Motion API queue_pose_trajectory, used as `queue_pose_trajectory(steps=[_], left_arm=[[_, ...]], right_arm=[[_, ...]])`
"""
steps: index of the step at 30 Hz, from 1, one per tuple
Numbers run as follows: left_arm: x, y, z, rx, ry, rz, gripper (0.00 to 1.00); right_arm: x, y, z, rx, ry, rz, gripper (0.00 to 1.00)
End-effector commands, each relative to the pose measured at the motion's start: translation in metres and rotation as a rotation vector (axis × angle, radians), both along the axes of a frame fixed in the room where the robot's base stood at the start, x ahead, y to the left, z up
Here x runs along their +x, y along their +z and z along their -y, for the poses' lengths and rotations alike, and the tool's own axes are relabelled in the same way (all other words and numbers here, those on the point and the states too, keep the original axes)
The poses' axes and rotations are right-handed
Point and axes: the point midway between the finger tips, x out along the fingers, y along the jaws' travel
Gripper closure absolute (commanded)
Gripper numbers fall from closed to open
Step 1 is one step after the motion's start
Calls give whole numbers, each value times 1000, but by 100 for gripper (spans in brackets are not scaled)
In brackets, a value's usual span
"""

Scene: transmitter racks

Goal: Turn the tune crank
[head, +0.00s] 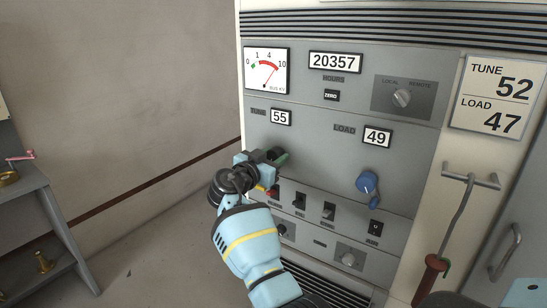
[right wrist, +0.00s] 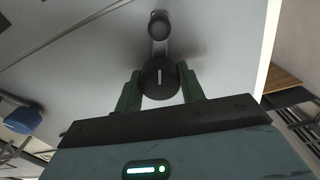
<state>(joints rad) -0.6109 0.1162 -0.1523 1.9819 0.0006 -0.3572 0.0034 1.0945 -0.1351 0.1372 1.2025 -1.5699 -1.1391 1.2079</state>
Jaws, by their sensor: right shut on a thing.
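The tune crank shows in the right wrist view as a dark round knob (right wrist: 160,78) on a short grey arm, with a dark hub (right wrist: 158,25) above it. My right gripper (right wrist: 160,88) is shut on this knob, one green finger on each side. In the head view, my right gripper (head: 277,157) is at the panel just below the TUNE counter (head: 281,117) and hides most of the crank. The counter reads 55. A sign (head: 499,94) at the right reads TUNE 52, LOAD 47. My left gripper is not in view.
The blue load crank (head: 368,185) sits right of my gripper, under the LOAD counter (head: 377,136) reading 49. Several switches (head: 328,210) line the panel below. A hook with a red handle (head: 432,272) hangs at the right. A grey shelf (head: 38,215) stands left.

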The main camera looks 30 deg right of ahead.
Motion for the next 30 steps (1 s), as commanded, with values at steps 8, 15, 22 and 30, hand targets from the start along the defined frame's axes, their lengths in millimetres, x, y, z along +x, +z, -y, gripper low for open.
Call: queue_pose_trajectory(steps=[8, 15, 22, 30], left_arm=[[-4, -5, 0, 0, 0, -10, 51], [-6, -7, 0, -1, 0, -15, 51], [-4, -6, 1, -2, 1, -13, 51], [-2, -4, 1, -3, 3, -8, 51]], right_arm=[[0, -1, 0, -45, 1, -106, 84], [0, 0, 0, -114, 1, -273, 84], [0, 0, 0, -175, 0, -422, 84], [1, 1, -1, -223, 1, -534, 84]])
